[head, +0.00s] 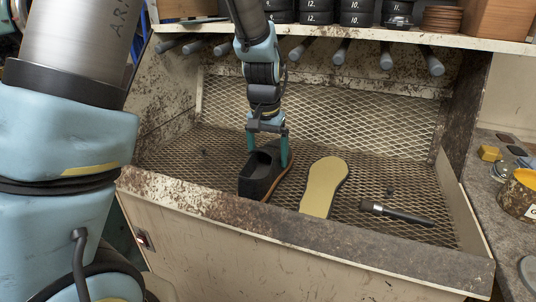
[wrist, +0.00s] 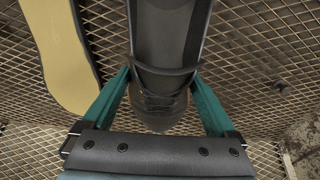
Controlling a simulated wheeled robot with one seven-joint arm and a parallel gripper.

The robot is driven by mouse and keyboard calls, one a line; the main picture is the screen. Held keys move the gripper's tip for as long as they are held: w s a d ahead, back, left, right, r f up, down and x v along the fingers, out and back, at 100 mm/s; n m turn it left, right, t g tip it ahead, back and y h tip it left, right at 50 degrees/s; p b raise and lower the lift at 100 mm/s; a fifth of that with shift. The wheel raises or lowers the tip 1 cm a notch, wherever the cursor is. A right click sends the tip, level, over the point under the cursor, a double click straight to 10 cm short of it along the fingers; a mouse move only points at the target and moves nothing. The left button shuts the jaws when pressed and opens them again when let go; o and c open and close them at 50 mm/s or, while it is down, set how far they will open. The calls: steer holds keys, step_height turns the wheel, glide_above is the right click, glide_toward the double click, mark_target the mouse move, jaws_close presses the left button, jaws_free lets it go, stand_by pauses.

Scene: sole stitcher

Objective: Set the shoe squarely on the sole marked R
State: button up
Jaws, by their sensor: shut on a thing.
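A black shoe (head: 259,178) with a brown sole edge sits at the left of the mesh floor of the metal booth, or just above it; I cannot tell which. My gripper (head: 267,150) is above it with a teal finger on each side, shut on the shoe. In the wrist view the fingers of my gripper (wrist: 160,76) flank the dark shoe (wrist: 163,45) near its laced end. A tan sole (head: 325,185) lies on the mesh just right of the shoe, apart from it. The tan sole (wrist: 57,55) is at the left in the wrist view. No R is readable on it.
A black-handled brush (head: 396,213) lies right of the sole. The booth's raised, rusty front edge (head: 300,228) runs before them. Several grey rods (head: 340,52) stick out under the shelf above. A yellow tin (head: 519,196) stands on the right bench. Mesh behind the sole is clear.

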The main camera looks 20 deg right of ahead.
steer(key=o, duration=1.3)
